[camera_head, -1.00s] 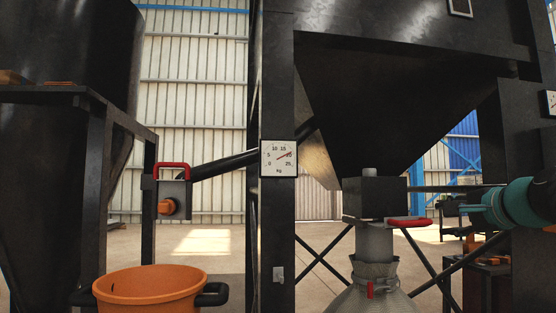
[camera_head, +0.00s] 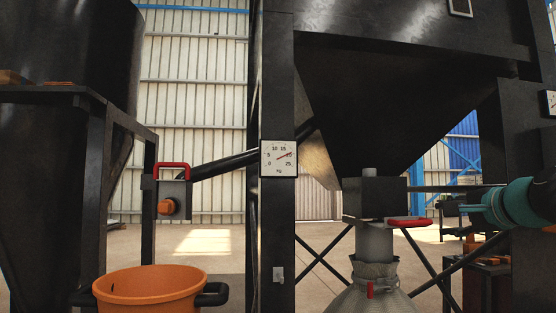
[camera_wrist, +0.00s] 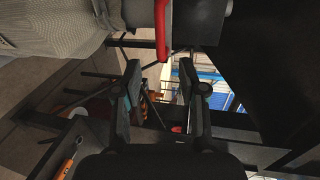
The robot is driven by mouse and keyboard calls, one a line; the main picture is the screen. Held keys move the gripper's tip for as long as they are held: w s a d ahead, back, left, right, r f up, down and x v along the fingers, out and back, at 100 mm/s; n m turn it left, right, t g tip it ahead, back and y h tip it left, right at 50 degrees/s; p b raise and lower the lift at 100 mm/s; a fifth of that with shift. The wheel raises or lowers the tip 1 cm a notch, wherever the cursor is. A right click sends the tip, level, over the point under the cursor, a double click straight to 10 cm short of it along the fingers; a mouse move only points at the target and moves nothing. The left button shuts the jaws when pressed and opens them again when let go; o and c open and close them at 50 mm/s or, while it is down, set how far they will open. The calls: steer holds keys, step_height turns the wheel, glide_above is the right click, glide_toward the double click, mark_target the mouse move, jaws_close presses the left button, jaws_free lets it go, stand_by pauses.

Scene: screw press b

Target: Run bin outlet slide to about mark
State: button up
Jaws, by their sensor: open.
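The bin outlet is a dark box (camera_head: 382,198) under the black hopper (camera_head: 390,100). Its slide has a red handle (camera_head: 408,221) sticking out to the right. In the wrist view the red handle (camera_wrist: 161,28) shows at the top, beyond my fingertips. My gripper (camera_head: 466,208) is right of the handle at nearly the same height, with a gap between them. In the wrist view my gripper (camera_wrist: 161,88) has its fingers apart with nothing between them. A round-needle dial in kg (camera_head: 278,158) on the post reads near 20. No mark on the slide can be made out.
A pale bag (camera_head: 370,298) hangs below the outlet spout, tied at its neck. At left, an orange tub (camera_head: 150,287) stands below a second outlet with a red handle (camera_head: 174,165). Black posts and diagonal braces stand around the hopper.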

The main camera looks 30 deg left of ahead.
jaws_close()
steer(key=s+d+f+m+p, duration=0.2)
steer(key=s+d+m+p, duration=0.25)
steer(key=m, duration=1.35)
steer(key=w+r+x, duration=0.1)
steer(key=r+x, duration=0.1)
steer(key=x, duration=1.1)
steer(key=shift+w+t+y, duration=0.25)
steer(key=shift+t+y, duration=0.05)
